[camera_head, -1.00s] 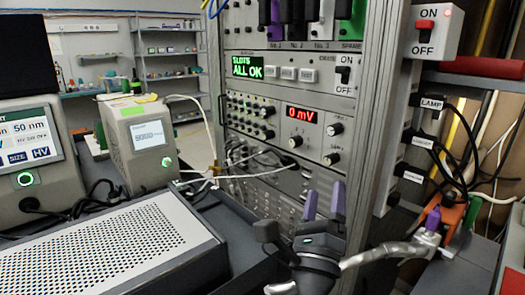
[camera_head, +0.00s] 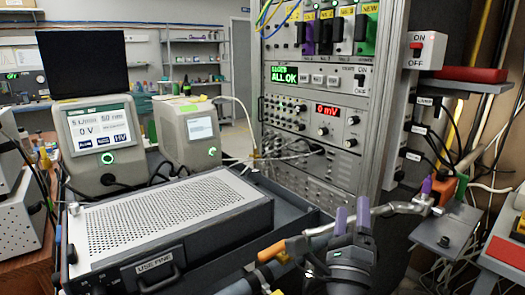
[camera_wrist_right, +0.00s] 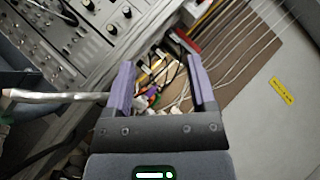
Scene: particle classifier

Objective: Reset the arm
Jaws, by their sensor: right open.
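My right gripper (camera_head: 352,210) shows at the lower middle right of the head view, in front of the instrument rack. Its two purple fingers point up and stand apart, with nothing between them. The right wrist view shows the same open gripper (camera_wrist_right: 162,78), its fingers spread over a blurred background of cables and shelf. A metal pipe (camera_head: 385,211) passes behind the fingers in the head view. I cannot tell whether it touches the gripper. My left gripper is in neither view.
The instrument rack (camera_head: 372,120) stands behind the gripper. A perforated grey box (camera_head: 165,215) labelled "USE FINE" lies to the left. A screen unit (camera_head: 103,140) and a smaller unit (camera_head: 188,132) stand behind it. An ON/OFF switch box (camera_head: 422,50) and cables are at the right.

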